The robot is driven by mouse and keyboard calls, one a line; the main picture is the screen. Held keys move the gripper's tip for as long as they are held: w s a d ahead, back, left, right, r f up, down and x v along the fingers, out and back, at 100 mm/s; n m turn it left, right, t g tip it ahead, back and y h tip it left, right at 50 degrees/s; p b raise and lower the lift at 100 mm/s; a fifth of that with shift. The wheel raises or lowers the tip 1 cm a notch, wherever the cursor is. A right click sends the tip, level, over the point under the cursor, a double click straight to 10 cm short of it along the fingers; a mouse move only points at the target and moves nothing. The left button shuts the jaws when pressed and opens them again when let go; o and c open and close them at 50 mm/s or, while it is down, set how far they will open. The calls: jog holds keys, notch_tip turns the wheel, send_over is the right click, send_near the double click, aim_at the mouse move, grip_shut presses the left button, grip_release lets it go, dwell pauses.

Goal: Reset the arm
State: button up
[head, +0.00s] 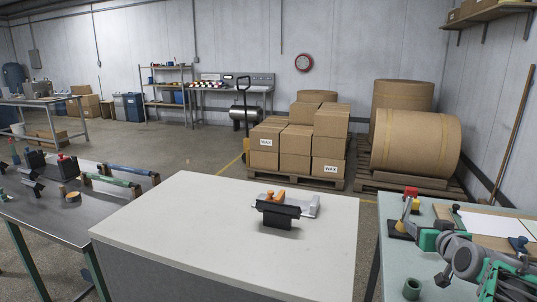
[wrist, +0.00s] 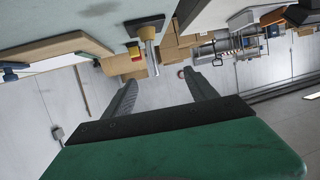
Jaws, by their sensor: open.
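My gripper (wrist: 159,77) shows in the wrist view with its two dark fingers spread apart. The wrist picture is tilted, with the pale green table edge (wrist: 60,25) at the upper left. In the head view my grey and green arm (head: 465,255) reaches in at the lower right, over the pale green table (head: 395,270). I cannot make out the fingers clearly there.
A small black device with orange parts (head: 278,213) stands on the white-topped counter (head: 190,220) in the middle.

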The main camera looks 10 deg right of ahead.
jog(key=s+a+f+n+g+y+p, duration=0.15)
jog(key=a+n+g+y+p, duration=0.3)
jog(key=a, duration=2.15)
jog(key=s+a+f+g+p, duration=0.2)
jog(key=s+a+g+p, duration=0.3)
jog(key=s+a, duration=0.7)
jog(key=s+g, duration=0.1)
jog(key=s, duration=0.3)
jog(key=shift+m, duration=0.35)
